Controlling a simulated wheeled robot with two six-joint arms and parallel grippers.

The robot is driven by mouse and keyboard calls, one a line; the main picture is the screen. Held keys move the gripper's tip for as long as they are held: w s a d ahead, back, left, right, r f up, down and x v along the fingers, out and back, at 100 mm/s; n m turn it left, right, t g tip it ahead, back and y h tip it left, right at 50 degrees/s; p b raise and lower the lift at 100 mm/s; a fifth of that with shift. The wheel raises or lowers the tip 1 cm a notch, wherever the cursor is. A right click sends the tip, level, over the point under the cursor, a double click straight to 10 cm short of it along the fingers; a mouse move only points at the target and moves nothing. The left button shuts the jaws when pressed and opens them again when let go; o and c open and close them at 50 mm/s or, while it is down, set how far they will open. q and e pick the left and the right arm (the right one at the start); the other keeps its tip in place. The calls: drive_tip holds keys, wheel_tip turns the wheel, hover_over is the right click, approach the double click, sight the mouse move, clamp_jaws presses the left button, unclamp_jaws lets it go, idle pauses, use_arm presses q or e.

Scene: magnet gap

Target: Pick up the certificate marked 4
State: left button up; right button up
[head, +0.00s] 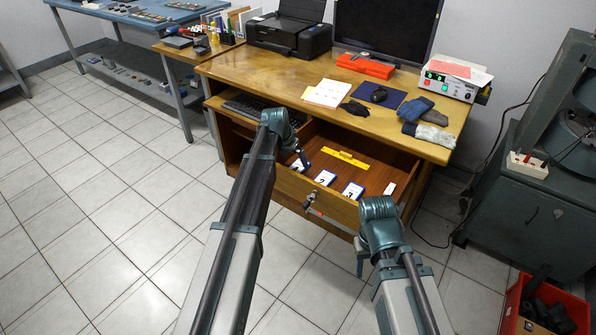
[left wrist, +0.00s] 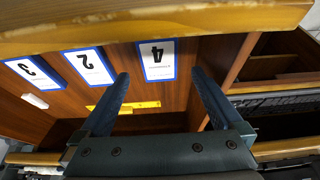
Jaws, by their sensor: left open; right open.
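The certificate marked 4 (left wrist: 157,60), white with a blue border, lies in the open drawer (head: 375,173). It shows upside down in the left wrist view. In the head view (head: 299,166) my left gripper partly covers it. My left gripper (head: 304,158) is open and empty over the drawer; in the left wrist view (left wrist: 160,76) its fingertips flank the lower part of the certificate, seemingly above it. Certificates marked 2 (left wrist: 88,66) and 3 (left wrist: 34,72) lie beside it in a row. My right gripper (head: 361,262) is open, in front of the drawer and apart from it.
A yellow ruler-like piece (head: 345,158) and a small white block (head: 389,188) lie in the drawer. The drawer front (head: 310,197) and the desk top (head: 285,82) bound the space. A keyboard (head: 250,107) is on a shelf left of the drawer.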

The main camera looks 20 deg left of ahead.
sight(297, 167)
use_arm(q)
drive_tip(key=b+x, duration=0.4)
drive_tip(key=shift+s+f, duration=0.1)
drive_tip(key=shift+f, duration=0.3)
drive_tip(key=shift+r, duration=0.1)
drive_tip(key=c, duration=1.3)
drive_tip(key=shift+r+p, duration=0.1)
drive_tip(key=shift+p, duration=0.2)
wheel_tip(297, 167, up, 10)
drive_tip(key=p, duration=0.9)
drive_tip(key=shift+p, duration=0.4)
